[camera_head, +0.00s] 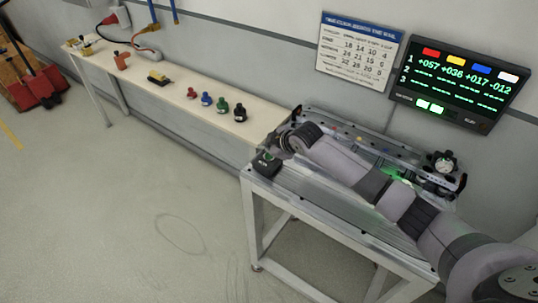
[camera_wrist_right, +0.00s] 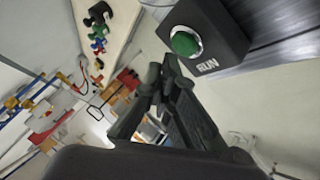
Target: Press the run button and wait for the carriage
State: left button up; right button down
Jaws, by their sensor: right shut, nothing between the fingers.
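The run button is a round green button in a metal ring (camera_wrist_right: 186,42) on a black box marked RUN. In the head view the box (camera_head: 266,164) sits at the left end of the metal track table. My right gripper (camera_wrist_right: 168,72) is shut and empty, its fingertips beside the box and apart from the button in the wrist view. In the head view my right arm crosses the track and hides much of it. A dark device with a round top (camera_head: 443,163) stands at the track's right end; I cannot tell whether it is the carriage. My left gripper is out of view.
A wall screen (camera_head: 460,83) shows coloured blocks, numbers and green lights. A calendar (camera_head: 357,50) hangs beside it. A long bench (camera_head: 180,98) holds red, blue, green and black knobbed pieces and tools.

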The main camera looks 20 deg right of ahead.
jog(key=shift+f, duration=0.15)
dwell(0.3)
jog(key=shift+f, duration=0.3)
jog(key=shift+f+b, duration=0.35)
jog(key=shift+f, duration=0.2)
dwell(0.8)
jog(key=shift+r+p, duration=0.95)
jog(key=shift+r, duration=0.1)
